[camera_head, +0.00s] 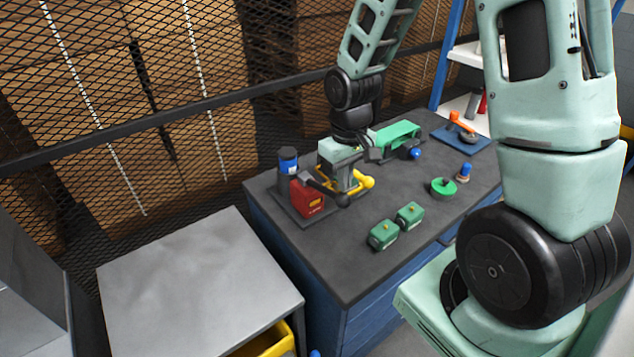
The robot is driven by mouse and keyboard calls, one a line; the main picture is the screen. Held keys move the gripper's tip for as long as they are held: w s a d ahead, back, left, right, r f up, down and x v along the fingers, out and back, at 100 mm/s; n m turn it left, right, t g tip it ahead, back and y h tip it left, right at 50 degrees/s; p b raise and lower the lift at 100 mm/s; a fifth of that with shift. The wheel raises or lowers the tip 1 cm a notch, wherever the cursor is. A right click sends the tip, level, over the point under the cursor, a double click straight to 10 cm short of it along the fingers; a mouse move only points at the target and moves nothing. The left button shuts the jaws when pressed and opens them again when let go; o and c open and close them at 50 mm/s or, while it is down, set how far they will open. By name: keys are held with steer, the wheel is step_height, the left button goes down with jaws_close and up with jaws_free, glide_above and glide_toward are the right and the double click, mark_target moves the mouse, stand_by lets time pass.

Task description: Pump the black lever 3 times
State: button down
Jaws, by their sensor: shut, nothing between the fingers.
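A red block-shaped device (307,198) stands on a dark base plate at the left end of the workbench. A black lever (327,189) reaches from it to the right and ends in a dark knob. A dark cylinder with a blue band (288,162) stands at the back of the same plate. My gripper (344,186) points down just right of the red device, close to the lever's knob end. Its fingers are shut and hold nothing. They overlap a grey and yellow fixture in the picture, and I cannot tell whether they touch the lever.
A yellow handle (362,183) shows just right of my gripper. A green device (396,136) stands behind. Two green blocks (383,235), a green round part (443,188) and an orange-handled device (461,122) share the workbench (345,265). A grey table (195,285) stands left; the workbench front is clear.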

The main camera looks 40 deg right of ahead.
mark_target(343, 197)
steer(key=shift+f, duration=0.1)
steer(key=shift+f+b, duration=3.2)
steer(key=shift+f, duration=0.9)
steer(key=shift+r, duration=0.1)
step_height(343, 197, up, 10)
steer(key=p, duration=0.9)
step_height(343, 197, up, 5)
steer(key=p, duration=0.7)
step_height(343, 197, down, 7)
steer(key=b, duration=0.5)
steer(key=shift+r+b, duration=0.1)
steer(key=shift+b, duration=0.3)
